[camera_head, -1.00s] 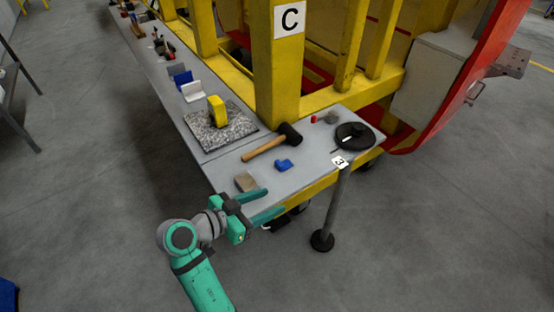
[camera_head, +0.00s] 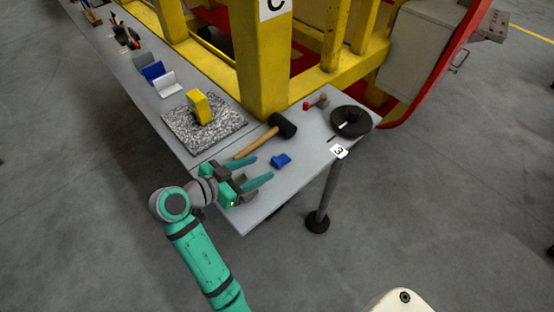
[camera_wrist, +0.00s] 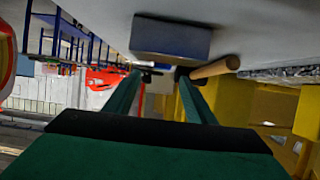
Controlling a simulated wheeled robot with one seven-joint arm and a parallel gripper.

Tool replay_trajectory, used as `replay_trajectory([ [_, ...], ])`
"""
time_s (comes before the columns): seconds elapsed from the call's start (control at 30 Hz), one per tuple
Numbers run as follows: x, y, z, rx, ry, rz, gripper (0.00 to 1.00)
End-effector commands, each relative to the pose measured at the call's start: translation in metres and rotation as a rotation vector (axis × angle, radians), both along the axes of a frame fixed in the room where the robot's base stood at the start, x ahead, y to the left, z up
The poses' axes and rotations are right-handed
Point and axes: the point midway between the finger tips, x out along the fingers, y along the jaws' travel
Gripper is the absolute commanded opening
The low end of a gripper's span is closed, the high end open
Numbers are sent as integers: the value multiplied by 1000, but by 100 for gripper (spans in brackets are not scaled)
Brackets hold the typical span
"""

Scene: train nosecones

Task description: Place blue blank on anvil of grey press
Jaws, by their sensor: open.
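A small blue piece (camera_head: 281,160), which I take for the blue blank, lies on the grey bench beside the mallet, just beyond my fingertips. My gripper (camera_head: 263,168) is open over the near end of the bench, and its green fingers point toward the blue piece without holding it.
A mallet (camera_head: 284,125) lies behind the blue piece; its handle (camera_wrist: 215,67) shows in the wrist view. A black disc (camera_head: 350,121) is at right. A granite slab (camera_head: 178,134) bears a yellow piece (camera_head: 202,107).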

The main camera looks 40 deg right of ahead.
Motion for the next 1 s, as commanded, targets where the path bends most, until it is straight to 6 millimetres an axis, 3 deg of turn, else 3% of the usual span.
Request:
replay_trajectory([
  [0.27, 3, -18, -8, 0, 1, -1, 50],
  [0.6, 9, -56, -24, 1, 0, -1, 50],
  [0.87, 10, -58, -25, 0, 0, 1, 50],
  [1.0, 9, -58, -25, 0, 0, 1, 21],
])
